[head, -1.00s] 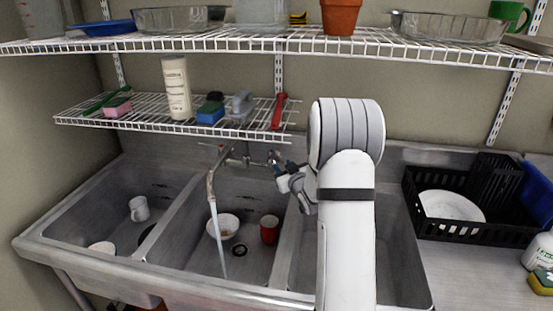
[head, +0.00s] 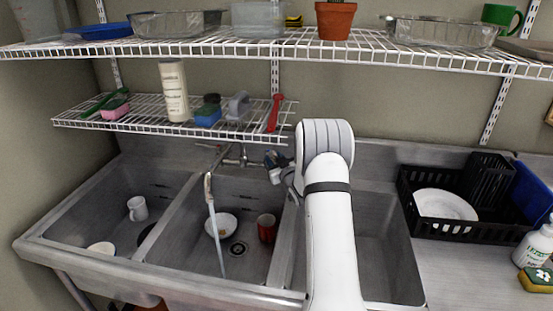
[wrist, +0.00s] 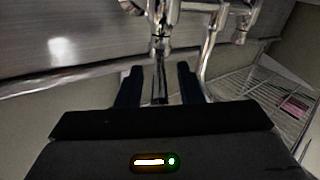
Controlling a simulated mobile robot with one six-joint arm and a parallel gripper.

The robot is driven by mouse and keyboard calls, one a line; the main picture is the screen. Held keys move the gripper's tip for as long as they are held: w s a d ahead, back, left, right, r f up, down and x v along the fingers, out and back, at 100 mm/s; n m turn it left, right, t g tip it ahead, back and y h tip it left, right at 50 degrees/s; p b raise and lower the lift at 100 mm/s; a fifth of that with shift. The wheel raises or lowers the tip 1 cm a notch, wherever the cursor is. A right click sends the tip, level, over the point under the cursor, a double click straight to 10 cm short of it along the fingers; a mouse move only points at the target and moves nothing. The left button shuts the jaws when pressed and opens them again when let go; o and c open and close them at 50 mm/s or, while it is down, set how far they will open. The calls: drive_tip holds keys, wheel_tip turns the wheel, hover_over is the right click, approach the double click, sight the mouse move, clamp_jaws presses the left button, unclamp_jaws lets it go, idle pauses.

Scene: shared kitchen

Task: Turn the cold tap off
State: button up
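The tap's spout (head: 208,188) stands over the middle basin, and a stream of water (head: 216,235) runs from it. The cold tap (wrist: 160,35) is at the right of the tap body (head: 238,156), close to my gripper (head: 274,162). In the wrist view my gripper (wrist: 161,82) is open, its two dark fingers apart. A thin metal part of the tap shows in the gap between them; I cannot tell whether either finger touches it. The spout also shows to the right in the wrist view (wrist: 206,65).
A wire shelf (head: 150,118) with bottle and brushes hangs just above the tap. A white bowl (head: 221,225) and red mug (head: 266,228) are in the middle basin. A black dish rack (head: 440,228) stands right. My arm crosses the right basin.

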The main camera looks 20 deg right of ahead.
drive_tip(key=shift+c, duration=0.4)
clamp_jaws()
